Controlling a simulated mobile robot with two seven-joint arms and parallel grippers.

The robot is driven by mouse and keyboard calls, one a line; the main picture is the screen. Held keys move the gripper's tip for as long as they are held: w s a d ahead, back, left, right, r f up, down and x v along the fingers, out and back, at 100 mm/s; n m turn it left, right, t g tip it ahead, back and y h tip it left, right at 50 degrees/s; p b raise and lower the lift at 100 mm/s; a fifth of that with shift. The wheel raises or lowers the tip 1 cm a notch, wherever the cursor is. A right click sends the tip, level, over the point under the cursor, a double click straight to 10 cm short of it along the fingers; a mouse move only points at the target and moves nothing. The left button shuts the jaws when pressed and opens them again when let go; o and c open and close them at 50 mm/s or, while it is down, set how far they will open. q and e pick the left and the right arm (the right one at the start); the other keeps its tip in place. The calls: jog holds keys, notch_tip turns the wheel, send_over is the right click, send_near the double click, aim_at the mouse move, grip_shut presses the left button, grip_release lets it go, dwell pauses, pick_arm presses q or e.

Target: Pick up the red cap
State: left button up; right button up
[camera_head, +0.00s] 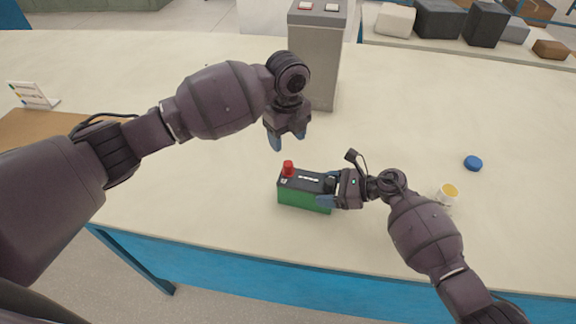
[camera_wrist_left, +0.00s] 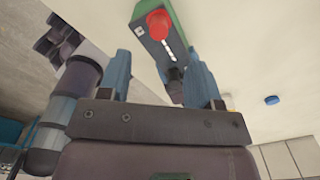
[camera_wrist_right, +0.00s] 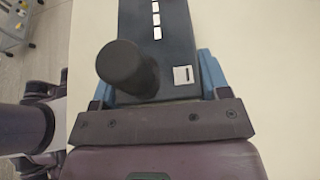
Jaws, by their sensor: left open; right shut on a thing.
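The red cap (camera_head: 288,168) sits on the left end of the top of a green and black battery (camera_head: 304,198), which stands upright on the table. In the left wrist view the red cap (camera_wrist_left: 159,24) shows beyond the fingertips. My left gripper (camera_head: 288,141) is open and empty, above and behind the red cap, apart from it. My right gripper (camera_head: 326,192) is shut on the battery's right end. In the right wrist view a black post or cap (camera_wrist_right: 127,66) stands on the battery top (camera_wrist_right: 165,60) close to the right fingers.
A blue cap (camera_head: 473,163) lies on the table at the right. A white cup with yellow contents (camera_head: 448,193) stands beside my right forearm. A tall grey box (camera_head: 318,60) stands behind my left gripper. A small card stand (camera_head: 33,95) is at far left. The table's front edge is near the battery.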

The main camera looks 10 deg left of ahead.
aim_at(288, 163)
pick_arm(q)
jog(key=shift+s+d+f, duration=0.1)
jog(key=shift+s+f, duration=0.05)
jog(key=shift+f, duration=2.2)
jog(key=shift+s+d+f, duration=0.1)
jog(key=shift+f, duration=2.2)
jog(key=c, duration=1)
